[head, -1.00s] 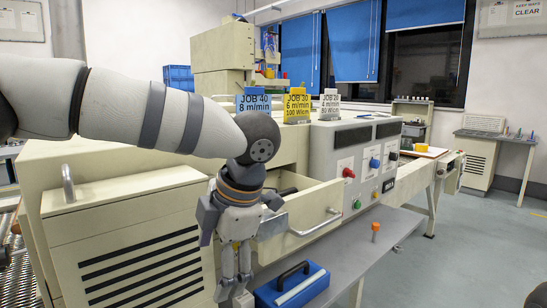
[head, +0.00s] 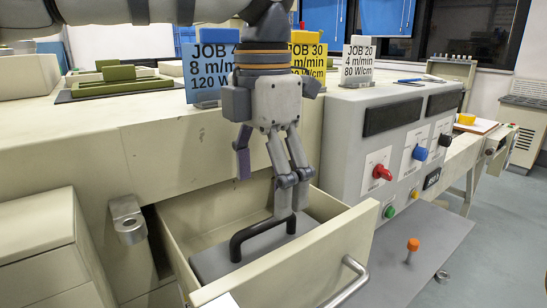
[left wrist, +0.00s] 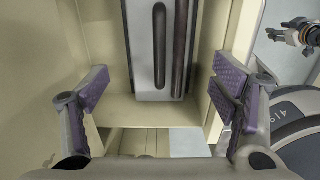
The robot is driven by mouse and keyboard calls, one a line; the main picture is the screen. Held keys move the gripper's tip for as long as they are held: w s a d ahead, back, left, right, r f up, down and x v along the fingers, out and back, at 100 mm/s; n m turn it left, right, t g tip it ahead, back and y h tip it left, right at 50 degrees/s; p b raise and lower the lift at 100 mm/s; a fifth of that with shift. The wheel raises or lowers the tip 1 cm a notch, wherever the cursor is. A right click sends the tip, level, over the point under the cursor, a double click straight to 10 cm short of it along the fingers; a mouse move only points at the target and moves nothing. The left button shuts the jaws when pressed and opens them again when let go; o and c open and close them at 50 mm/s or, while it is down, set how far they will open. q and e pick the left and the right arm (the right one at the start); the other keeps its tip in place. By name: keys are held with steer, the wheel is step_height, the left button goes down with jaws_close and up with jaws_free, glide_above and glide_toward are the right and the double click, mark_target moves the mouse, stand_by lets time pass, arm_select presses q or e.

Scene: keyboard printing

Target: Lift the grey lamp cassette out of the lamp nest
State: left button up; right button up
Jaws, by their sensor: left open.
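The grey lamp cassette (head: 213,260), a flat block with a black bar handle (head: 258,231), lies in the open cream drawer (head: 275,281), which appears to be the lamp nest. In the left wrist view, the cassette (left wrist: 143,68) and its dark handle (left wrist: 160,48) run lengthwise near the top. My left gripper (head: 268,187) points down over the drawer, open and empty. Its purple-padded fingers are wide apart in the left wrist view (left wrist: 163,100), on either side of the cassette's line. One finger overlaps the handle's far end in the head view; contact cannot be told.
Job signs (head: 207,75) stand on the machine top behind my left gripper. A control panel (head: 385,150) with knobs is right of the drawer. A grey shelf (head: 425,250) with an orange-topped peg lies to the right.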

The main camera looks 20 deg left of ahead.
mark_target(265, 230)
arm_select(q)
step_height(265, 230, down, 11)
steer(key=shift+r, duration=0.15)
steer(key=shift+c, duration=0.6)
steer(key=c, duration=1.3)
steer(key=o, duration=1)
steer(key=c, duration=0.9)
steer(key=shift+r, duration=5.65)
steer(key=shift+r, duration=2)
